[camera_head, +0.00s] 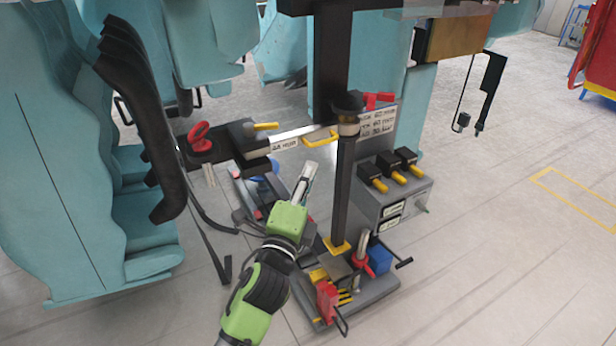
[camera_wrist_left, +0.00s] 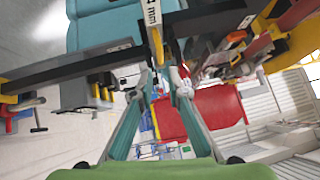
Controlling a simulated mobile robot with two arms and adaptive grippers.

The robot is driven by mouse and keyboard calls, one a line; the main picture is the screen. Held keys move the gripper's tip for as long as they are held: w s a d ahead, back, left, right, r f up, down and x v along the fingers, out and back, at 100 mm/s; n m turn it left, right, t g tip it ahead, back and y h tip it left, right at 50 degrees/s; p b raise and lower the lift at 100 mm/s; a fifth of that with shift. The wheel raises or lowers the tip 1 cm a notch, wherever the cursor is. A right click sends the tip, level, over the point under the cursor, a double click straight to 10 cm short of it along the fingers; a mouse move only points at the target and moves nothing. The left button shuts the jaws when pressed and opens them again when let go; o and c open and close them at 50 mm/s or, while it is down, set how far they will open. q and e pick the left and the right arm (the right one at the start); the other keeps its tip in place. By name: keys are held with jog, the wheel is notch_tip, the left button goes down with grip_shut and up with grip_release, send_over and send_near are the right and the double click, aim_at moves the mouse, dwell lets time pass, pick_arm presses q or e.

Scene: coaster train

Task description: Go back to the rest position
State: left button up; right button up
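My left gripper (camera_head: 308,170) reaches up from the bottom of the head view on its green arm. It is in front of a dark post and below a grey bar with a yellow handle (camera_head: 322,138). In the left wrist view its two fingers (camera_wrist_left: 162,82) stand apart, with a gap between the tips and nothing visibly held. The dark bar (camera_wrist_left: 75,68) crosses beyond the fingertips there; I cannot tell whether they touch it. My right gripper does not show in either view.
A control stand with a dark post (camera_head: 342,200), a grey box with black-and-yellow levers (camera_head: 398,195) and a pedal base (camera_head: 385,285) is just right of the gripper. Teal coaster seats (camera_head: 60,200) with black restraints stand left. Floor at right is clear (camera_head: 520,260).

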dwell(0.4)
pick_arm(q)
notch_tip(320, 180, down, 22)
jog(key=s+a+n+g+y, duration=0.1)
jog(key=a+n+g, duration=0.1)
jog(key=n+g, duration=0.2)
jog(key=s+a+f+n+g, duration=0.2)
jog(key=s+f, duration=0.2)
jog(key=f, duration=0.3)
jog(key=s+a+f+n+g+y, duration=0.1)
jog(key=s+f, duration=0.2)
jog(key=f, duration=0.5)
jog(key=s+a+f+n+g, duration=0.2)
jog(key=s+f, duration=0.2)
jog(key=f, duration=0.3)
jog(key=s+a+f+n+g+y, duration=0.1)
jog(key=s+a+f+n+g, duration=0.15)
jog(key=s+f, duration=0.65)
jog(key=s+a+f+n+g, duration=0.2)
jog(key=s+a+f+n, duration=0.15)
jog(key=s+f, duration=0.55)
jog(key=s+a+f+n+g, duration=0.2)
jog(key=s+a+f, duration=0.1)
jog(key=s, duration=0.9)
jog(key=s+a+f+n+g+y, duration=0.1)
jog(key=s+a+f+n+g, duration=0.1)
jog(key=s, duration=1)
jog(key=shift+a+f, duration=0.6)
jog(key=shift+f, duration=0.1)
jog(key=shift+g, duration=0.25)
